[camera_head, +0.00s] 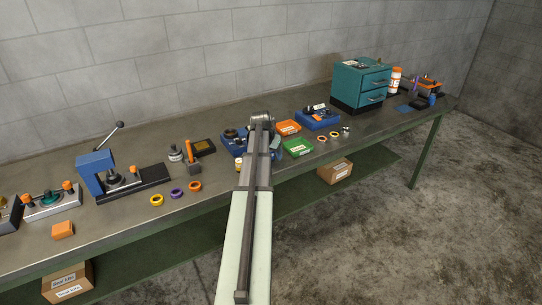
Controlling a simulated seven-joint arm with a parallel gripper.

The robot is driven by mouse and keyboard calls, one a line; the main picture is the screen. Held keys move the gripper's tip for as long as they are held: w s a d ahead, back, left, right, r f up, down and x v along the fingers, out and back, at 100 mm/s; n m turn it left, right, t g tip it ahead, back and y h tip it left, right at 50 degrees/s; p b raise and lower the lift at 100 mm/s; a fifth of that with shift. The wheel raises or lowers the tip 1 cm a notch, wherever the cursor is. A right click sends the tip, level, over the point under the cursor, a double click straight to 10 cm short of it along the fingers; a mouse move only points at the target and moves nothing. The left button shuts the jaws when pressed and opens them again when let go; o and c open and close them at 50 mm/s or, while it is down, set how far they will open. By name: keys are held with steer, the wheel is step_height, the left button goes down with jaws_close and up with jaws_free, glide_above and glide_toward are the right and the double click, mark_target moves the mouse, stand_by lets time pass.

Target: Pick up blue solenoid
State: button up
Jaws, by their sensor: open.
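I cannot make out a blue solenoid for certain. A small blue upright piece (432,100) stands near the far right end of the bench, too small to identify. A blue tray (228,147) with dark parts lies partly hidden behind my arm near the middle of the bench. A second blue tray (318,121) with parts in it sits further right. My arm reaches up from the bottom over the bench, and its far joint is above the first blue tray. My gripper does not show; the arm seems to hide it.
A block wall stands behind.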

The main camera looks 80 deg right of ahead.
steer(key=shift+c, duration=0.4)
jaws_close()
steer(key=shift+r, duration=0.1)
